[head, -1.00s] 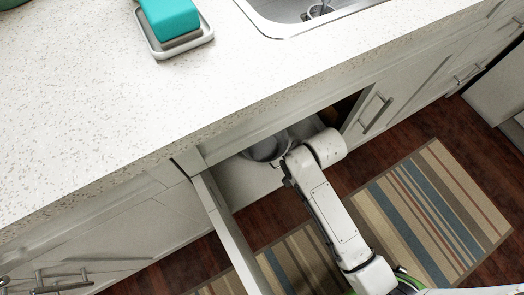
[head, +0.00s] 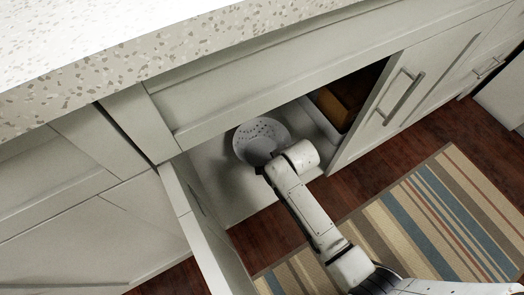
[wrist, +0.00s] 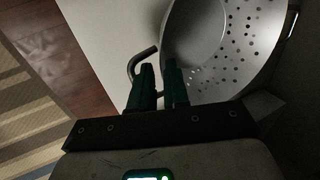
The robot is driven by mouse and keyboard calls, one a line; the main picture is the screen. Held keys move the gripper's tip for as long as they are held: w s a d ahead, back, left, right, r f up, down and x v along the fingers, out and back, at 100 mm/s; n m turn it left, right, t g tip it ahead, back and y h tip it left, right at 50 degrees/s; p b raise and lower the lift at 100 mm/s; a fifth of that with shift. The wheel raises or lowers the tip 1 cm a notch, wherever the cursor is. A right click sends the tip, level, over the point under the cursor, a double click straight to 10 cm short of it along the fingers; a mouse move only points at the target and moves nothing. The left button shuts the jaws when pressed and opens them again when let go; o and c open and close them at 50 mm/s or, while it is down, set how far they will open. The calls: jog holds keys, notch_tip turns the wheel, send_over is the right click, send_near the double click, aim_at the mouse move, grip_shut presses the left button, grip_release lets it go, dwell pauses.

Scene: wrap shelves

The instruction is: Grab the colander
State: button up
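The colander (head: 262,136) is a pale bowl with rows of small holes, inside the open lower cabinet. In the wrist view the colander (wrist: 240,45) fills the upper right, with its dark loop handle (wrist: 133,64) at its left side. My gripper (wrist: 159,80) has its two dark green fingers close together at the rim beside the handle. One finger is on the handle side, the other overlaps the bowl's inside, so they appear shut on the rim. The exact contact is hidden by the fingers. In the head view my arm hides the fingertips.
An open cabinet door (head: 205,225) stands to the left of my arm, and another door with a bar handle (head: 403,96) is on the right. The counter edge (head: 150,50) overhangs above. A brown object (head: 335,108) sits deeper in the cabinet. A striped rug (head: 440,215) covers the floor.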

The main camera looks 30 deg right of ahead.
jog(key=shift+d+b+x, duration=0.2)
jog(key=shift+b+x, duration=1.95)
jog(key=shift+x, duration=0.8)
jog(key=shift+w, duration=0.15)
grip_shut()
jog(key=shift+r, duration=0.1)
